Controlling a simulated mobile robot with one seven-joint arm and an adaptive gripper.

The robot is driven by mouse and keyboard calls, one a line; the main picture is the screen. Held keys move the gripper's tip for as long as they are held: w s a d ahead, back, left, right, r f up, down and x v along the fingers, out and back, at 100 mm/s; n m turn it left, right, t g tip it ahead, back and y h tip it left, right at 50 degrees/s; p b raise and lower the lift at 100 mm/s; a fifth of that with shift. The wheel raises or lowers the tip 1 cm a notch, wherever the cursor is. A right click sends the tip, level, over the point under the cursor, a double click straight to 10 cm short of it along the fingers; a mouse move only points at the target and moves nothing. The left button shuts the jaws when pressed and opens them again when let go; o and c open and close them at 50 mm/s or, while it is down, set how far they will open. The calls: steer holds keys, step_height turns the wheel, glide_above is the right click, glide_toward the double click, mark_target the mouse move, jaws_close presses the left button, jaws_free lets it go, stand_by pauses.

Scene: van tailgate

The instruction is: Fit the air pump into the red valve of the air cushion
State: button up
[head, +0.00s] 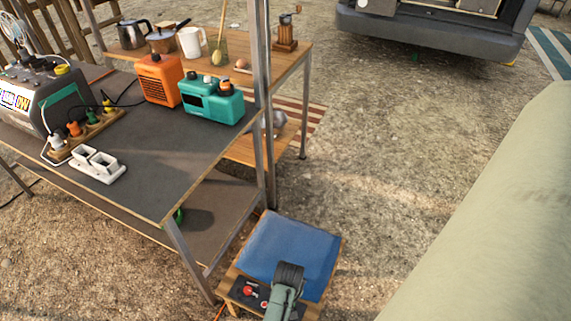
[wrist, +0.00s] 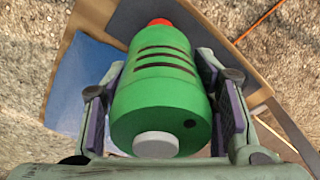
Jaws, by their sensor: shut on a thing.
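The air pump (wrist: 160,95), a green cylinder with dark slots and a pale round knob, sits between the two fingers of my gripper (wrist: 168,100), which is shut on it. A red tip shows at the pump's far end in the wrist view; I cannot tell if it is the pump's nozzle or a valve behind it. The blue air cushion (head: 290,250) lies on a low wooden table. A red round part (head: 248,291), possibly the valve, sits on a dark patch at its near side. My arm reaches over the cushion's near edge; the pump is hidden in the head view.
The low table's wooden edge (head: 334,268) stands beside a metal-framed bench (head: 165,165). On the bench are an orange box (head: 160,80), a teal device (head: 211,103) and a power strip (head: 97,165). A large pale surface (head: 500,220) fills the right. Open gravel lies between.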

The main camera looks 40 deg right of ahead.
steer(key=shift+f, duration=0.85)
step_height(320, 180, down, 4)
steer(key=b, duration=0.4)
steer(key=shift+b, duration=0.4)
steer(key=shift+f, duration=0.25)
steer(key=o, duration=1.5)
steer(key=r, duration=0.8)
steer(key=s+r, duration=0.1)
steer(key=r, duration=0.2)
steer(key=shift+s+a+r, duration=0.1)
steer(key=shift+a+r, duration=0.25)
steer(key=shift+r, duration=0.15)
